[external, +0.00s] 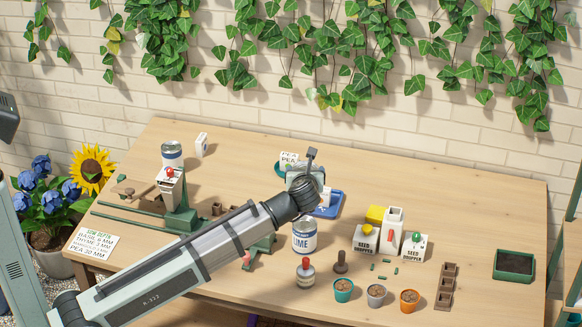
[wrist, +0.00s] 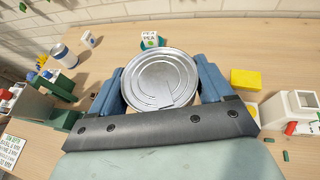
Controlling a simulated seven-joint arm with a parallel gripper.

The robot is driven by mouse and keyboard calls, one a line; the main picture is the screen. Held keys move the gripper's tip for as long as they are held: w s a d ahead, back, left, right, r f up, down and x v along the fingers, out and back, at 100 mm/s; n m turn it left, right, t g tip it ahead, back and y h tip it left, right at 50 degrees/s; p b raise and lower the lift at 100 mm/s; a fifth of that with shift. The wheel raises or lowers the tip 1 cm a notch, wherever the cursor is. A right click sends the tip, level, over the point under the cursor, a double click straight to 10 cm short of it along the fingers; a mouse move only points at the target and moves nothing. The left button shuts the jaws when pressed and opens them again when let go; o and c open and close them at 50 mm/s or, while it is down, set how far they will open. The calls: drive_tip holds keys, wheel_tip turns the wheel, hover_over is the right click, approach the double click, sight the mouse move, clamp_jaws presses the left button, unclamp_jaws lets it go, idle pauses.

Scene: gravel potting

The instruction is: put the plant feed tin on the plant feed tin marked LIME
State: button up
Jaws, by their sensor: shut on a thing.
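In the wrist view my gripper (wrist: 160,74) has its two blue fingers closed on a tin (wrist: 160,82), with its round silver lid facing the camera. In the external view my gripper (external: 307,178) is above the middle of the table, and my wrist hides most of the held tin. The tin marked LIME (external: 304,238) stands upright, lower in the picture, just below my wrist. I cannot tell whether the held tin is directly above it. The LIME tin cannot be made out in the wrist view. Another blue-and-white tin (external: 172,154) stands at the back left, also in the wrist view (wrist: 60,54).
Seed dropper boxes (external: 366,240) and a yellow block (external: 376,214) stand right of the LIME tin. A red-topped bottle (external: 305,273) and small pots (external: 343,290) are in front.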

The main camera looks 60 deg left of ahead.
drive_tip(key=shift+f, duration=4.85)
drive_tip(key=shift+f, duration=0.1)
drive_tip(key=o, duration=1.3)
drive_tip(key=shift+o, duration=0.2)
drive_tip(key=shift+s+d, duration=0.1)
drive_tip(key=shift+d, duration=0.05)
drive_tip(key=v, duration=1.1)
drive_tip(key=shift+s+d+r, duration=0.15)
drive_tip(key=shift+d+r, duration=0.1)
drive_tip(key=shift+r, duration=0.05)
